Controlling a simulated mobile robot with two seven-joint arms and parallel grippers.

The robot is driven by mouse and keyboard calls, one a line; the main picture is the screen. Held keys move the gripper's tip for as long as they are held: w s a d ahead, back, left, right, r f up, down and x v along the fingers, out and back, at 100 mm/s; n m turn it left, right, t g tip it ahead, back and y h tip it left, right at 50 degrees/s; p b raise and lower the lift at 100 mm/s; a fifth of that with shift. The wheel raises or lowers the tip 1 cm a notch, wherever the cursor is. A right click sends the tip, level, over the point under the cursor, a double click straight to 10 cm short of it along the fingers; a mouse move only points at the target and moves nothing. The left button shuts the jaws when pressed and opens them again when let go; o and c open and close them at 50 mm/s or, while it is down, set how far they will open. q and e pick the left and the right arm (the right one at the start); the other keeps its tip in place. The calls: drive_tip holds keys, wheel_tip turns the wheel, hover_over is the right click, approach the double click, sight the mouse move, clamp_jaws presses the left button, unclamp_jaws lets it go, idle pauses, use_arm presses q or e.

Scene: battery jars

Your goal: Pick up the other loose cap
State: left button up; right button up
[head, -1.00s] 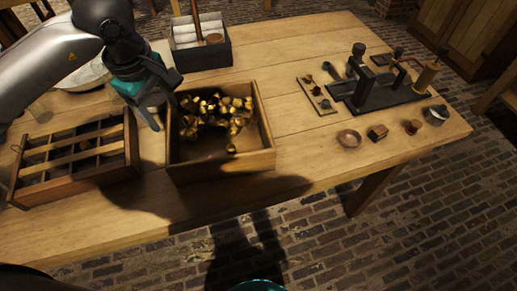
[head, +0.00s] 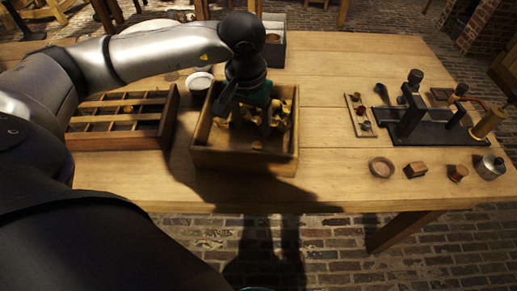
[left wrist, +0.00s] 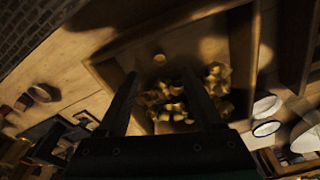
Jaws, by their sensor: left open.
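A wooden box (head: 243,163) holds a pile of small brass pieces (head: 282,112), likely caps, which also show in the left wrist view (left wrist: 172,106). One small round brass piece (head: 257,145) lies apart on the box floor near the front wall. It also shows alone in the left wrist view (left wrist: 160,57). My left gripper (head: 246,118) is over the box, pointing down, with its fingers apart and nothing seen between them. Its fingers hide part of the pile. My right gripper is not seen.
A divided wooden tray (head: 120,142) stands left of the box, with a white bowl (head: 199,82) behind, between them. A dark bin (head: 274,50) is at the back. A black press stand (head: 425,132), a round dish (head: 381,168) and small parts are at right. Table between is clear.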

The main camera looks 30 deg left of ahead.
sight(257, 148)
use_arm(q)
drive_tip(key=f, duration=0.4)
drive_tip(key=shift+w+b, duration=0.3)
drive_tip(key=shift+f, duration=0.2)
drive_tip(key=shift+w+f, duration=0.15)
drive_tip(key=shift+f, duration=0.1)
drive_tip(key=f, duration=0.2)
drive_tip(key=w+f+b, duration=0.1)
drive_tip(key=f, duration=0.1)
drive_tip(key=shift+w+a+f, duration=0.1)
drive_tip(key=shift+f, duration=0.15)
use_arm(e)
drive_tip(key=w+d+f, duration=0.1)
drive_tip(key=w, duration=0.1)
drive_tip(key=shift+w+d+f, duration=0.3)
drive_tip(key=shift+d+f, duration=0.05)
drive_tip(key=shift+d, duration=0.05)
use_arm(q)
clamp_jaws()
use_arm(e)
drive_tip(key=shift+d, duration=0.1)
